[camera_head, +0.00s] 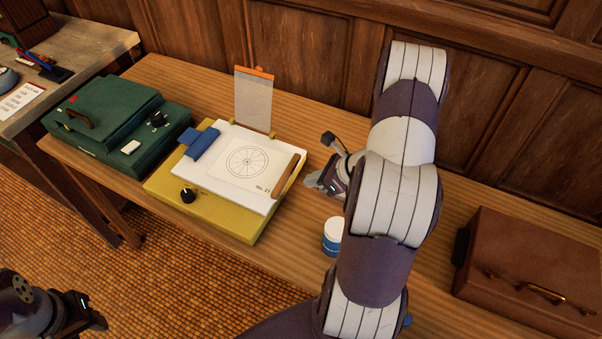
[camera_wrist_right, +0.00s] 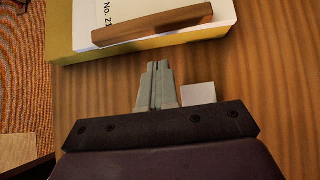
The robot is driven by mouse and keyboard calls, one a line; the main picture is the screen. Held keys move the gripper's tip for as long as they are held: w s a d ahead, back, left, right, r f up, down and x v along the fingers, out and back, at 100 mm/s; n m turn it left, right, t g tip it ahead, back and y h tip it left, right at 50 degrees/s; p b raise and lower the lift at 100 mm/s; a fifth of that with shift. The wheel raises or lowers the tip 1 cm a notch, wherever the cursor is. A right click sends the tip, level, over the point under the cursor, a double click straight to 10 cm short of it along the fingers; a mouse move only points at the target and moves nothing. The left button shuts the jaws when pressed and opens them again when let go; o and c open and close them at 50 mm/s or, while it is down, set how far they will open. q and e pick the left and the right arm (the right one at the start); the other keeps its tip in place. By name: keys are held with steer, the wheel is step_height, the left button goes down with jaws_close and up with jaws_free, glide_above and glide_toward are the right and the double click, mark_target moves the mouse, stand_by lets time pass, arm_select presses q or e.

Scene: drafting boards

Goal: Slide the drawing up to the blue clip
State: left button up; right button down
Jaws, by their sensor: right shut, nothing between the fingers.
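A green case (camera_head: 118,125) stands left of the board. A white-and-blue jar (camera_head: 333,236) stands near the table's front edge, and a brown case (camera_head: 535,270) at right. A clear panel with an orange top (camera_head: 253,100) rises behind the board.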

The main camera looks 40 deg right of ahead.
mark_target(284, 171)
steer(key=shift+w+a+r, duration=0.2)
steer(key=shift+w+a, duration=0.25)
steer(key=shift+w, duration=0.15)
steer(key=shift+w+a+r, duration=0.15)
steer(key=shift+w+a, duration=0.25)
steer(key=shift+w, duration=0.15)
steer(key=shift+w+a+f+p, duration=0.1)
steer(key=shift+w+p, duration=0.2)
steer(key=shift+w+f, duration=0.1)
steer(key=shift+w, duration=0.1)
steer(key=w, duration=0.1)
steer(key=w+a, duration=0.1)
steer(key=w+b, duration=0.1)
steer(key=shift+a, duration=0.3)
steer(key=shift+w+a, duration=0.2)
steer(key=shift+d, duration=0.1)
